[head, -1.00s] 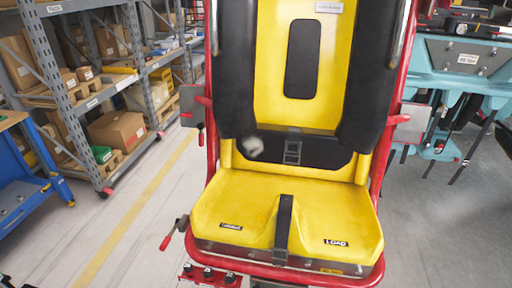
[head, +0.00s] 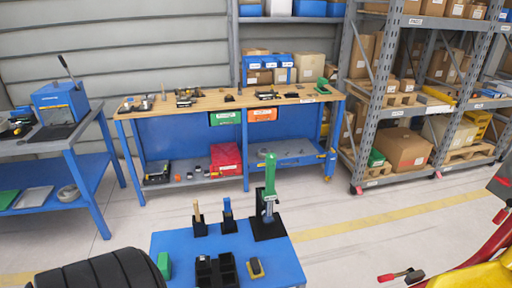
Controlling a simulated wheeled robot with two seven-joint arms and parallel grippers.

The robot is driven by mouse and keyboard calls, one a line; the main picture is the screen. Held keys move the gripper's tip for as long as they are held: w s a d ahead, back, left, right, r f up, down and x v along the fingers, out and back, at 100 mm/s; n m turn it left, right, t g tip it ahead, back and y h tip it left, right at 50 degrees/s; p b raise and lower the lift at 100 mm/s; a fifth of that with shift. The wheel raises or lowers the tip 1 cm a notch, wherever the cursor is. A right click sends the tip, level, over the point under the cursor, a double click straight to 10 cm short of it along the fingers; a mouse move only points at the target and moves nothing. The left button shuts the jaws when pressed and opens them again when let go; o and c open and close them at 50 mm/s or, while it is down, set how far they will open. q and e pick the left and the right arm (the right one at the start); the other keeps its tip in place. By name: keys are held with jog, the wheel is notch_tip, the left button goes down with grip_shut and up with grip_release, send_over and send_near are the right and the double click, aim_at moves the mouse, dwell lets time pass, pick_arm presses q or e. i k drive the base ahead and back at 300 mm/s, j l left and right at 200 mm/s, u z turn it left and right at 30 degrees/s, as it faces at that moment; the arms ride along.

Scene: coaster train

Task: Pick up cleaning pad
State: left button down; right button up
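A blue-topped cart (head: 205,243) stands low in the middle of the head view. A small yellow pad with a dark top (head: 256,267) lies near its front right. A green block (head: 164,265) sits at its left. Either could be the cleaning pad; I cannot tell for sure which one. Neither of my grippers shows in the head view.
A black divided holder (head: 216,270) sits between the block and yellow pad. Tools stand upright behind, including a green-handled one (head: 269,180). A workbench (head: 225,98) and shelving (head: 390,100) stand behind. The red-framed yellow seat (head: 470,280) is at lower right.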

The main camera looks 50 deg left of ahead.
aim_at(255, 270)
jog(key=u, duration=1.4)
